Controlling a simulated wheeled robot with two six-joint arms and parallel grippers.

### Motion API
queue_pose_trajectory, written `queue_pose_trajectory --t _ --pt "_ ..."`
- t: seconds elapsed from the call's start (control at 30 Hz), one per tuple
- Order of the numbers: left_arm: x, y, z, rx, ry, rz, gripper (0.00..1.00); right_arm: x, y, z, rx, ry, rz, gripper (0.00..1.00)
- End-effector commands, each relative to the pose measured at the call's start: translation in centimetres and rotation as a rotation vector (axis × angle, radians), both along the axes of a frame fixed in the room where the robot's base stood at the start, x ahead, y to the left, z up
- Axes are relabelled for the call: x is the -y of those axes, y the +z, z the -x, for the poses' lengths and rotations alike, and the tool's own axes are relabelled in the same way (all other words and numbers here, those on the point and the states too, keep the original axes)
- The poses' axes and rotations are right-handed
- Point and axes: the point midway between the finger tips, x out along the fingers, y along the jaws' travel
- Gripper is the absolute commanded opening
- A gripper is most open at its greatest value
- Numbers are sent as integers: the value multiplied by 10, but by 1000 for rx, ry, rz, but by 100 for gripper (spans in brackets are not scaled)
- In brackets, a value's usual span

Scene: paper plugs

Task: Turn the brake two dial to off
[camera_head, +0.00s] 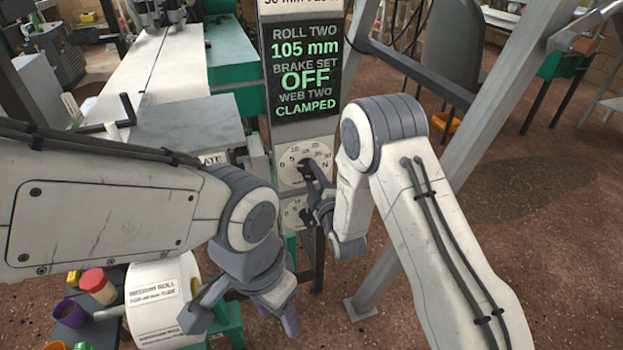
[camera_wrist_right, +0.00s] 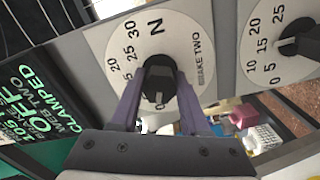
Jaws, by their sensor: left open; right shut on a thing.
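The brake two dial (camera_head: 306,158) is a white round scale on the grey panel, with numbers and an N. In the right wrist view its label reads BRAKE TWO (camera_wrist_right: 202,62) and its black knob (camera_wrist_right: 158,80) sits in the middle. My right gripper (camera_wrist_right: 160,92) is shut on this knob, one purple finger on each side. In the head view my right gripper (camera_head: 318,180) reaches the dial from the right and hides part of it. The display (camera_head: 303,75) reads BRAKE SET OFF and WEB TWO CLAMPED. My left gripper (camera_head: 243,318) is open and empty, low and away from the panel.
A second dial (camera_head: 293,214) sits just below; it also shows in the right wrist view (camera_wrist_right: 262,52). A grey slanted post (camera_head: 470,120) stands right of the panel.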

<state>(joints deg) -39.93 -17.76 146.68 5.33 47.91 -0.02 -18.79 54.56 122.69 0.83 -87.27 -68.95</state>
Motion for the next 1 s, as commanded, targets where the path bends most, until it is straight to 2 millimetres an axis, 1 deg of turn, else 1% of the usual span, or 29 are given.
queue_pose_trajectory --t 0.3,0.8,0.83,0.9,1.0 --pt "0 -5 0 0 0 0 52 -1 0 1 32 4 101 0" --pt "0 -6 0 0 0 0 52 -1 0 1 37 5 118 0" --pt "0 -6 0 0 0 0 52 -1 0 1 37 5 118 53" --pt "0 -6 0 0 0 0 52 -1 0 1 37 4 118 76" --pt "0 -6 0 0 0 0 52 -1 0 1 37 3 117 76"
